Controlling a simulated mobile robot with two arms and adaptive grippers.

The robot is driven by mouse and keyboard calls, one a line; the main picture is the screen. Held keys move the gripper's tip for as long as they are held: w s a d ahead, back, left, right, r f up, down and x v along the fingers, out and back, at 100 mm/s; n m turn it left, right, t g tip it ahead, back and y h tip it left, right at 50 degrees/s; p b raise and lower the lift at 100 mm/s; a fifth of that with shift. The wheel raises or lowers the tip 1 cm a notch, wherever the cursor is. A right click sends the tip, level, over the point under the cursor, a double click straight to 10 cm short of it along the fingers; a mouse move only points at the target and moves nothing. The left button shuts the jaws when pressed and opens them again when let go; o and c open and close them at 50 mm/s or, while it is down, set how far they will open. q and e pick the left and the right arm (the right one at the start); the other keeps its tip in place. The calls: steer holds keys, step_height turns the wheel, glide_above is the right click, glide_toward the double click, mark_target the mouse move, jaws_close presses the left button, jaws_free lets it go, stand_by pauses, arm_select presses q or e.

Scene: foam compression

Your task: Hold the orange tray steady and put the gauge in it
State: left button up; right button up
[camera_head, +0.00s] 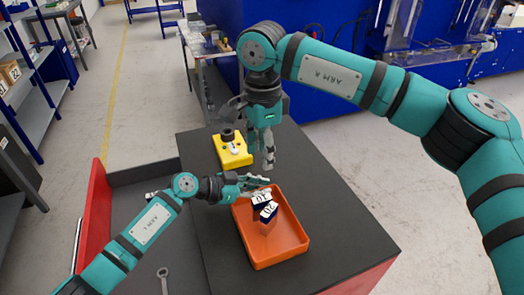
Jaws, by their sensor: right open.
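The orange tray (285,251) sits on the dark worktop, with blocks carrying dark blue and white numbered labels (265,208) inside it. A yellow device with a black knob (233,151), which looks like the gauge, stands on the worktop behind the tray. My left gripper (266,185) is at the tray's back-left rim; whether its fingers close on the rim is too small to tell. My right gripper (268,165) points down, open and empty, just right of the yellow device and behind the tray.
A wrench (163,280) lies on the lower grey surface at the left, beside a red side panel (95,215). The dark worktop (345,235) is clear right of the tray. Shelves and benches stand farther off.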

arm_select(q)
steer(key=o, duration=0.3)
steer(key=shift+o, duration=0.2)
